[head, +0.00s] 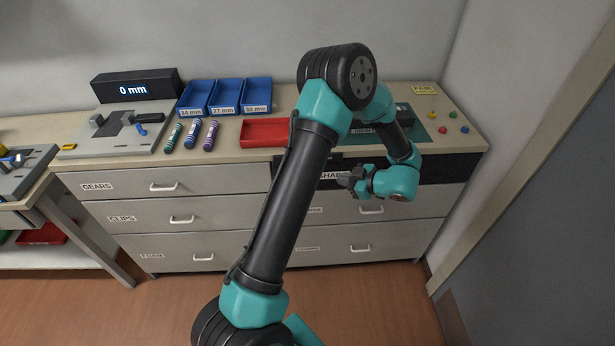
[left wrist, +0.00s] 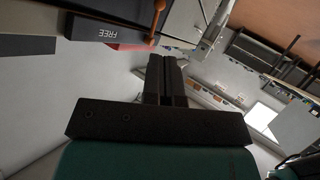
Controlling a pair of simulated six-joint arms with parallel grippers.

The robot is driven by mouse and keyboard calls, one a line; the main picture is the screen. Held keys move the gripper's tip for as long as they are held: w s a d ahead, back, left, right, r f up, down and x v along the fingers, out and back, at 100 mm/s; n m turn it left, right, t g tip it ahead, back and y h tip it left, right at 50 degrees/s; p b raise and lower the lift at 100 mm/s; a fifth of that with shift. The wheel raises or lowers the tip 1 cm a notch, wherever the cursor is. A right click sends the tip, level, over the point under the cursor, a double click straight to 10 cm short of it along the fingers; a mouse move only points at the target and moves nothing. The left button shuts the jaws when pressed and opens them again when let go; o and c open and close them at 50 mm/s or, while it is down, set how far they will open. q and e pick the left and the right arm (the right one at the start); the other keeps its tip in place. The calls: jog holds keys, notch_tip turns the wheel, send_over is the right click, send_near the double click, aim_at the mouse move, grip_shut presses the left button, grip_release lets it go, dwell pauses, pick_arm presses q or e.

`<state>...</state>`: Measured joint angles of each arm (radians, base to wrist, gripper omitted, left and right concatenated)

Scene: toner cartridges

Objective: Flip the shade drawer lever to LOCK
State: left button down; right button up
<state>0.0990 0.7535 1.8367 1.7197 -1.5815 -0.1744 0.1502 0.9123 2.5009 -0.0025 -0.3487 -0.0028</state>
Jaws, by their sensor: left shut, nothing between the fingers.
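The dark shade drawer front (head: 445,171) is on the right of the cabinet, with a label (head: 331,176) partly hidden by my arm. In the left wrist view a copper-coloured lever (left wrist: 157,17) with a rounded end stands by a dark plate (left wrist: 110,34) marked FREE, which appears upside down. I cannot make out the lever in the head view, and no LOCK mark is visible. My left gripper (head: 346,182) is in front of the drawer. In the left wrist view its fingers (left wrist: 167,62) are shut and empty, just short of the lever's end. My right gripper is not in view.
Above the drawers, the worktop holds a red tray (head: 264,133), blue bins (head: 227,95), several striped tubes (head: 191,134) and a gauge with a display (head: 134,90). Small coloured knobs (head: 443,130) sit at the right. Drawer handles (head: 371,210) stick out below. A wall closes the right side.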

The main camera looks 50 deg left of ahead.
pick_arm(q)
jog(key=shift+a, duration=0.15)
jog(key=x, duration=1.3)
jog(key=shift+a+f, duration=0.25)
jog(key=shift+a, duration=0.05)
jog(key=shift+s+a, duration=0.1)
jog(key=shift+s, duration=0.15)
